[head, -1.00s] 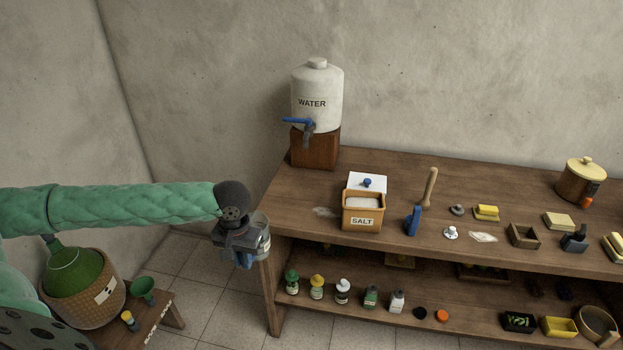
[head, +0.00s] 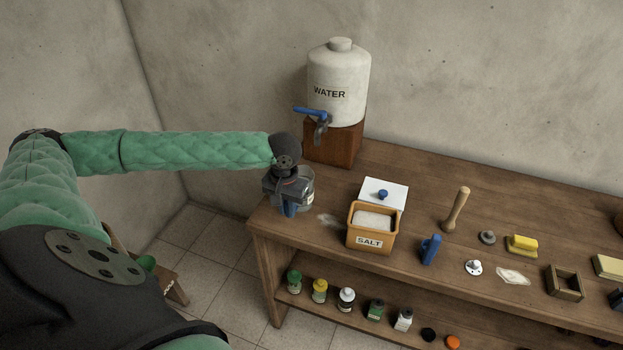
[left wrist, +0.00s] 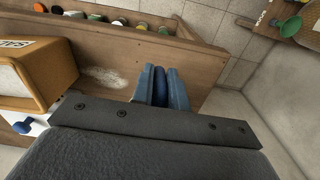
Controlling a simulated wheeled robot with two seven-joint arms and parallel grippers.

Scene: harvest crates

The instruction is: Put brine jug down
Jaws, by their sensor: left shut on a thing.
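The brine jug (head: 307,186) is a clear, pale vessel mostly hidden behind my left gripper (head: 288,208) in the head view. It is at the left end of the wooden table (head: 410,190), left of the salt box (head: 372,238). I cannot tell whether its base touches the tabletop. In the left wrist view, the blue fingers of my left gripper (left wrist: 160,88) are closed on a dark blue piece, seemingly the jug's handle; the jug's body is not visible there. My right gripper is not in view.
A white water dispenser (head: 339,85) with a blue tap stands on a wooden block behind the gripper. A white lid (head: 385,193) and a wooden pestle (head: 456,209) lie to the right. Several small bottles stand on the lower shelf. A stool is at lower left.

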